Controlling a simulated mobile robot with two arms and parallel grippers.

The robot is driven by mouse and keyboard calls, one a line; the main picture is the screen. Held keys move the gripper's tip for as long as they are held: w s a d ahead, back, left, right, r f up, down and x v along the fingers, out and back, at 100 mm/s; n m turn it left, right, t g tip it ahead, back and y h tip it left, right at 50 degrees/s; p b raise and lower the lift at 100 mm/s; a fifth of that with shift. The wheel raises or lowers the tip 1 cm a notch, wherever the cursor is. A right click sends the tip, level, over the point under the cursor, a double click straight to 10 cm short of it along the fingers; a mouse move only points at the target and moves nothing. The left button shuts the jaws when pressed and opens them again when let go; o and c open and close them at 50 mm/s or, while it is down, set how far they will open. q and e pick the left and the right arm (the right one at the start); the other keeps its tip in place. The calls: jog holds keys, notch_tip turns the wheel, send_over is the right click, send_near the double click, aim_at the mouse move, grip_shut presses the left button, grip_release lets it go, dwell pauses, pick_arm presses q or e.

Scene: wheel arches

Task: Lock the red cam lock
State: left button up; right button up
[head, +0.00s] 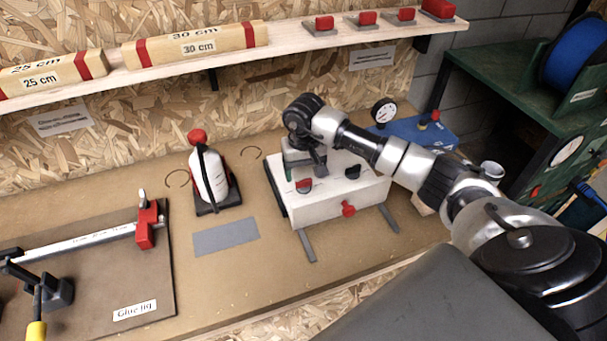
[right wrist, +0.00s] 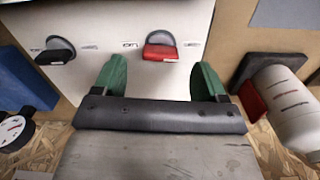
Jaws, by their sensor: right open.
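The red cam lock (head: 304,185) sits on top of a white box (head: 335,195) on the bench. In the right wrist view the red cam lock (right wrist: 160,48) has a red handle lying crosswise on a dark round base, with small printed labels on both sides. My right gripper (head: 303,166) is above the box beside the lock. In the right wrist view my right gripper (right wrist: 160,80) is open, its green fingers apart and empty, with the lock just beyond the gap between them. I cannot tell the height of the fingertips above the box. My left gripper is out of view.
A black knob (head: 352,172) is on the same box top, and a red knob (head: 348,209) on its front. A white bottle (head: 208,175) stands left. A blue block (head: 415,130) and a dial gauge (head: 383,110) are behind right. The shelf (head: 225,62) overhangs the back.

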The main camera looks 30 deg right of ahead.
aim_at(304, 180)
notch_tip(304, 180, down, 3)
jog(key=shift+w+f+p, duration=0.1)
jog(key=shift+w+p, duration=0.05)
jog(key=shift+p, duration=0.15)
jog(key=shift+f, duration=0.2)
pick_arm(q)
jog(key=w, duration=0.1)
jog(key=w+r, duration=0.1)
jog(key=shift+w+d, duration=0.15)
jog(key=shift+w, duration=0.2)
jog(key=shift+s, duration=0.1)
pick_arm(e)
jog(key=shift+c, duration=1)
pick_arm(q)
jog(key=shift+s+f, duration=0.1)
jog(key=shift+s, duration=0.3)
pick_arm(e)
jog(key=c, duration=0.7)
